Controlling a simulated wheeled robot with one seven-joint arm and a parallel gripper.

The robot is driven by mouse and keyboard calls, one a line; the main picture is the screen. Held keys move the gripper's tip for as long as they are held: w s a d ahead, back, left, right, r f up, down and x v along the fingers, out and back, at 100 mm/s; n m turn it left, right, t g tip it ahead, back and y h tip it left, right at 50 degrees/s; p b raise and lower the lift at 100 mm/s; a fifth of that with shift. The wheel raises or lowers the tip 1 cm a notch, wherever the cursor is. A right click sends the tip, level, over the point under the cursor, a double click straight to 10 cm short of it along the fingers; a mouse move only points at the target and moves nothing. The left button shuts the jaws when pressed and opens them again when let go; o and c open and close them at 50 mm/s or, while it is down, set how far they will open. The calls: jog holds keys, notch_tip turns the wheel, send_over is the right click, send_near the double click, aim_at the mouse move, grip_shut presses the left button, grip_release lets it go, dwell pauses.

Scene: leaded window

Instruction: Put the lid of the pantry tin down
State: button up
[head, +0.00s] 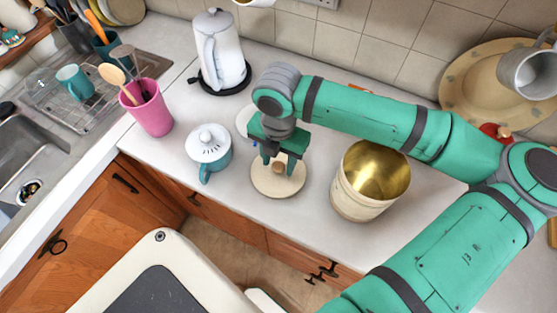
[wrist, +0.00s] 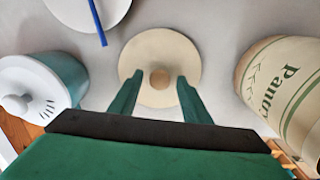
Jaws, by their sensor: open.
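The pantry tin (head: 350,198) stands open on the counter, cream outside and gold inside; its lettered side shows at the right of the wrist view (wrist: 285,88). Its lid (head: 268,187) is a round cream disc with a wooden knob, lying flat on the counter to the left of the tin. My gripper (head: 280,163) is right above the lid, pointing down. In the wrist view its two fingers are apart on either side below the knob (wrist: 160,78), and the lid (wrist: 138,58) lies beyond them. Whether the fingertips touch the lid is unclear.
A teal pot with a white lid (head: 209,158) stands left of the lid. A white kettle (head: 222,60) and a pink utensil holder (head: 152,115) are farther back and left. A white disc with a blue stick (wrist: 97,22) lies behind the lid. The counter's front edge is close.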

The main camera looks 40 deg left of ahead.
aim_at(279, 166)
notch_tip(279, 166, up, 12)
dwell(0.5)
dwell(0.5)
